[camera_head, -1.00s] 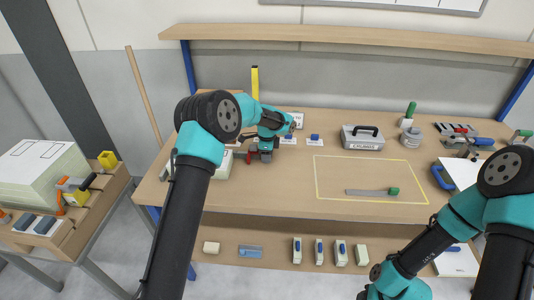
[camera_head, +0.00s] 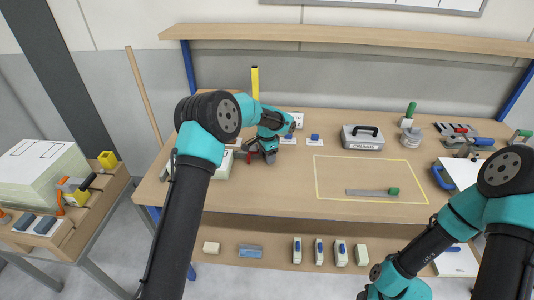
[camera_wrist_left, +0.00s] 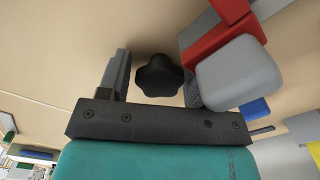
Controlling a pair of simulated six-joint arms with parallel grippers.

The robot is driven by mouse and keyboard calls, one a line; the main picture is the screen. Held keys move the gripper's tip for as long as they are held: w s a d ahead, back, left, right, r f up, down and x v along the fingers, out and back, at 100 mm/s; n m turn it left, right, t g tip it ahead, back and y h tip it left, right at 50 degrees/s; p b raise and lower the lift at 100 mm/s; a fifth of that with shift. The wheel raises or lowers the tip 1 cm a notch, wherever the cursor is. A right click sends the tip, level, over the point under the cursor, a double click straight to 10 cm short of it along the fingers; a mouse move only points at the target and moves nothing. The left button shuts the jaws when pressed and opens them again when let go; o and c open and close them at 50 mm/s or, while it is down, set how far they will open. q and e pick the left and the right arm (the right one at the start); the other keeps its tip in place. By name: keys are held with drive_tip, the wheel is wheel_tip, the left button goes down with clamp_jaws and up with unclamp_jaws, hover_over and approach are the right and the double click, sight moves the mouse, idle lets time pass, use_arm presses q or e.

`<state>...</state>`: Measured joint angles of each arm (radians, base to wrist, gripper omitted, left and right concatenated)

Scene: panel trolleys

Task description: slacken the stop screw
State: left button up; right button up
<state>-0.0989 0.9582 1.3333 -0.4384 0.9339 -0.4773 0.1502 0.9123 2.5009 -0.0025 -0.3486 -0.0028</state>
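A black lobed knob (camera_wrist_left: 160,76), which looks like the stop screw's head, sits between the fingers of my left gripper in the left wrist view. My left gripper (camera_head: 262,157) is low over the left part of the bench, turned at an angle. In the wrist view its fingers (camera_wrist_left: 157,80) stand apart on both sides of the knob. A narrow gap shows on the knob's left; on its right the finger is very close, and contact is unclear. A red and grey part (camera_wrist_left: 235,65) lies just right of the fingers. The screw's shank is hidden. My right gripper is outside the views.
A grey case (camera_head: 362,138) with a black handle stands at the back middle of the bench. A green-ended flat tool (camera_head: 372,191) lies inside a yellow outline. A yellow upright post (camera_head: 255,82) rises behind my left gripper.

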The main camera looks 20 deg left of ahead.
use_arm(q)
drive_tip(key=shift+o, duration=0.5)
drive_tip(key=shift+r, duration=1.5)
drive_tip(key=m, duration=0.6)
drive_tip(key=shift+f, duration=1.5)
drive_tip(key=shift+c, duration=0.4)
